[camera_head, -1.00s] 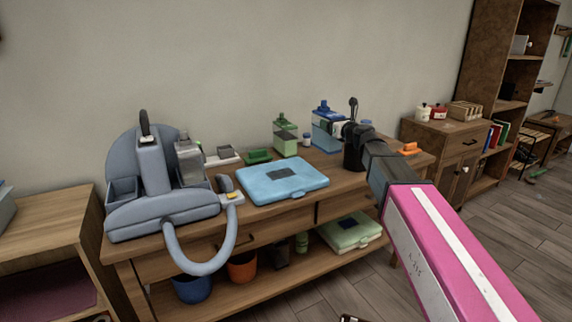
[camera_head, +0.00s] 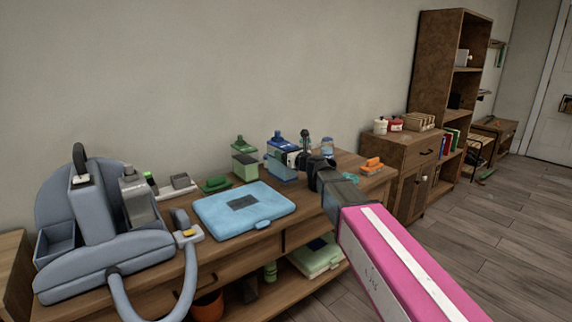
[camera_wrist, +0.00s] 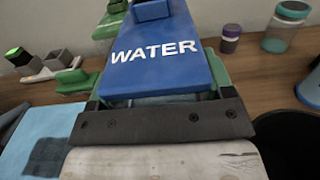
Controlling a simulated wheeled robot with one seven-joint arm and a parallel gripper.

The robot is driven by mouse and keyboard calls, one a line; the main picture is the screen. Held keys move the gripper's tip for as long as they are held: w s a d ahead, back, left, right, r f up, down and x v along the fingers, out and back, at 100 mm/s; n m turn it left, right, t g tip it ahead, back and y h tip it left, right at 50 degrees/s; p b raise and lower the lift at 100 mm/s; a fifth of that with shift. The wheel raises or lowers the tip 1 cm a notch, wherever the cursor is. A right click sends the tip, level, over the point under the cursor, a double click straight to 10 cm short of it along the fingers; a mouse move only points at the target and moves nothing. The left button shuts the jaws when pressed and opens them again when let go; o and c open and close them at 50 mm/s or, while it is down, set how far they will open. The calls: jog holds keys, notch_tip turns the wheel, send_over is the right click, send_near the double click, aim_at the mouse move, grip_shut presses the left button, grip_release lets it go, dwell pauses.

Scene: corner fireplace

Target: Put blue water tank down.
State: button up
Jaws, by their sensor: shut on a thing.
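The blue water tank (camera_head: 283,172) is at the back of the wooden table, right of a green-topped tank (camera_head: 245,165). In the wrist view its blue lid, marked WATER (camera_wrist: 155,50), fills the upper middle. My gripper (camera_head: 300,159) reaches in from the right and is shut on the tank. The tank looks upright, with its base at or just above the tabletop; I cannot tell whether it touches. Its lower part is mostly hidden in the wrist view.
A light blue case (camera_head: 270,193) lies in front, left of my arm. A grey-blue machine with a hose (camera_head: 110,245) fills the table's left end. A small jar (camera_head: 327,147) and an orange item (camera_head: 371,164) stand to the right. A green block (camera_head: 216,184) lies at the back.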

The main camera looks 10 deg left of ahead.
jog(key=shift+f, duration=1.9)
jog(key=o, duration=1)
jog(key=shift+f, duration=0.1)
jog(key=v, duration=1.2)
